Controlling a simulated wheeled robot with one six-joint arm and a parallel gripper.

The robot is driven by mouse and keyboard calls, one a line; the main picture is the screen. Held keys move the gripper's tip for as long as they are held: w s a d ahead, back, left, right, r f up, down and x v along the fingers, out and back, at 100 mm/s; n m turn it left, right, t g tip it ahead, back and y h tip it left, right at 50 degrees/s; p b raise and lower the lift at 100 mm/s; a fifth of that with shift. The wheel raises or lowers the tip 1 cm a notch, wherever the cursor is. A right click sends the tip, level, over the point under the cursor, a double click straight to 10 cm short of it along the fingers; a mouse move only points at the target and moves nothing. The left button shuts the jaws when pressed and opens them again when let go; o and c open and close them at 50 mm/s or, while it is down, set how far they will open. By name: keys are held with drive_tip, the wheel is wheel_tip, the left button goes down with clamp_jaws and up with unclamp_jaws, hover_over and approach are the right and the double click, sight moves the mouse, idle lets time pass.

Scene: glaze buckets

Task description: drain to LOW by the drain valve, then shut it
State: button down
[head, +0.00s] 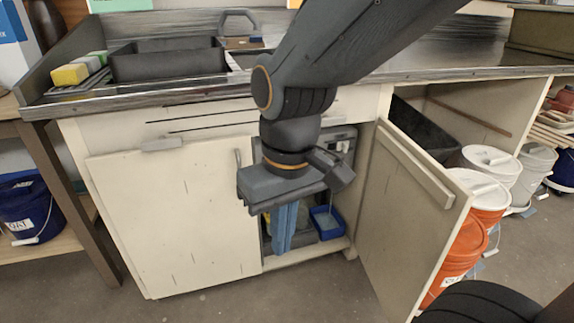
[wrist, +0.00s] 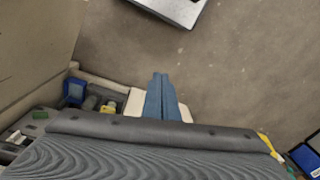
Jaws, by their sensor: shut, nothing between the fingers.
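My gripper (head: 281,246) hangs in front of the open cabinet under the sink, its blue fingers pointing down and pressed together. In the wrist view the fingers (wrist: 160,80) also meet, with nothing between them. Behind them in the cabinet stands a grey unit (head: 340,144), mostly hidden by my arm. A blue tray (head: 328,224) sits on the cabinet floor to the right of the fingers; it also shows in the wrist view (wrist: 74,92). I cannot tell which part is the drain valve, and no level mark is readable.
The right cabinet door (head: 405,220) stands open toward the front; the left door (head: 175,220) is shut. Orange buckets (head: 465,245) and white buckets (head: 492,160) stand to the right. The counter edge (head: 180,100) runs above the cabinet. Bare floor lies in front.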

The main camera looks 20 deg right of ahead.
drive_tip(key=w+d+f+t+b, duration=0.15)
drive_tip(key=w+d+f, duration=0.25)
drive_tip(key=w, duration=0.5)
drive_tip(key=w+d+f+t+b, duration=0.1)
drive_tip(key=w+d+f+t, duration=0.3)
drive_tip(key=w, duration=0.5)
drive_tip(key=w+d+f+t+b, duration=0.1)
drive_tip(key=w+d+f+t, duration=0.1)
drive_tip(key=w+d+f, duration=0.45)
drive_tip(key=w+d+f+n+t+h+b, duration=0.1)
drive_tip(key=w+d+f+t+b, duration=0.1)
drive_tip(key=w+d+t, duration=0.45)
drive_tip(key=w+d+f+n+t+h+b, duration=0.15)
drive_tip(key=w+d, duration=0.25)
drive_tip(key=d, duration=0.5)
drive_tip(key=w+d+f+b, duration=0.3)
drive_tip(key=w+f, duration=0.3)
drive_tip(key=w, duration=0.3)
drive_tip(key=shift+m+b, duration=0.35)
drive_tip(key=shift+b, duration=0.5)
drive_tip(key=shift+y, duration=0.25)
